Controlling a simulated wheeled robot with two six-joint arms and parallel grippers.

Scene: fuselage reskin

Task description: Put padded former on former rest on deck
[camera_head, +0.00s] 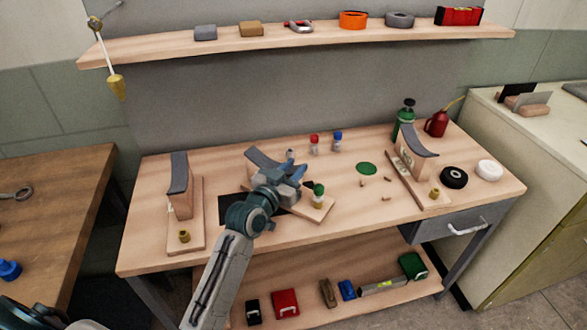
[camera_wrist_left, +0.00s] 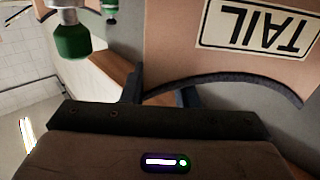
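A wooden piece with a dark curved padded top (camera_head: 268,160), which looks like the padded former, is at the middle of the workbench. My left gripper (camera_head: 293,172) is right at its right side and hides part of it. In the left wrist view a wooden panel with an upside-down TAIL label (camera_wrist_left: 255,30) has a dark curved padded edge (camera_wrist_left: 235,84) close to the fingers (camera_wrist_left: 160,97). The fingers look apart; whether they grip the panel is unclear. Two similar padded pieces stand on wooden bases at left (camera_head: 179,172) and right (camera_head: 418,140). I cannot tell which part is the former rest.
A green disc (camera_head: 366,168), small pegs and a black tape roll (camera_head: 454,177) lie at right. The front right bench is fairly clear.

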